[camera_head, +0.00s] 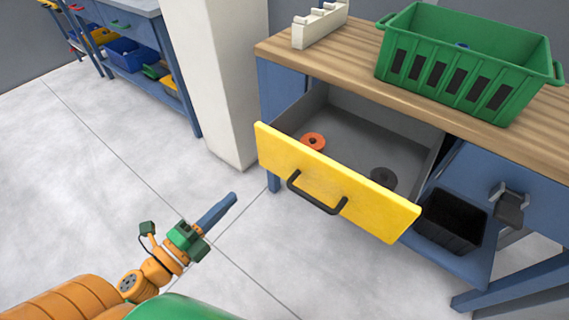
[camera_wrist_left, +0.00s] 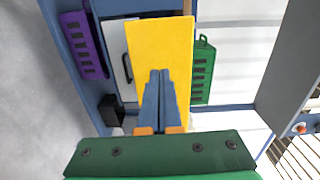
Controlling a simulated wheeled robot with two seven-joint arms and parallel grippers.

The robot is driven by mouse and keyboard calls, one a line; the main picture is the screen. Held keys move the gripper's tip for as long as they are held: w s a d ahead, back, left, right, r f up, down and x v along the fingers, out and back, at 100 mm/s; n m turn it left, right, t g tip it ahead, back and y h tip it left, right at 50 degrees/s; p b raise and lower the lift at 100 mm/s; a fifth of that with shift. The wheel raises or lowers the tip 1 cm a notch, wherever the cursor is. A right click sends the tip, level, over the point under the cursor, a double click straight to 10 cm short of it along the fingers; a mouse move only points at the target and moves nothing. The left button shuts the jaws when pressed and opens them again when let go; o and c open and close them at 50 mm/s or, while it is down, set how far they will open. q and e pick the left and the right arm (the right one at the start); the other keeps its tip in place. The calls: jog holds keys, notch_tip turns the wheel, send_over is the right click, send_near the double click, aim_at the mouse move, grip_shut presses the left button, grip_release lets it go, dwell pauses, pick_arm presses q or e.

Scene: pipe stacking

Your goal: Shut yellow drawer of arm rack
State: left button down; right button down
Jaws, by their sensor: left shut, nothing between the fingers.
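The yellow drawer (camera_head: 335,180) stands pulled out from under the wooden worktop, with a black bar handle (camera_head: 315,195) on its front. Its grey inside holds an orange ring-like part (camera_head: 313,141) and a dark grey round part (camera_head: 383,178). My left gripper (camera_head: 234,196) is shut and empty, low to the left of the drawer front and apart from it in the head view. In the left wrist view, the closed fingertips (camera_wrist_left: 160,73) overlap a yellow panel (camera_wrist_left: 155,42); I cannot tell whether they touch. My right gripper is not in view.
A green crate (camera_head: 465,65) and a white holder (camera_head: 319,25) stand on the wooden worktop (camera_head: 340,65). A black bin (camera_head: 452,219) sits on the lower shelf right of the drawer. A white pillar (camera_head: 215,80) stands to the left. The floor around my left gripper is clear.

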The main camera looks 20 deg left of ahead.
aim_at(276, 155)
pick_arm(q)
jog(key=x, duration=0.4)
jog(key=p+x, duration=0.1)
jog(key=x, duration=0.3)
jog(key=r+p+x, duration=0.1)
jog(key=x, duration=0.4)
jog(key=shift+d, duration=0.35)
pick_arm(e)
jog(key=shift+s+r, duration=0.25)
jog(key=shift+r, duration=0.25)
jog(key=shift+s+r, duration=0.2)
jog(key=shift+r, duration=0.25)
pick_arm(q)
jog(key=shift+w+r, duration=0.1)
jog(key=shift+w, duration=0.05)
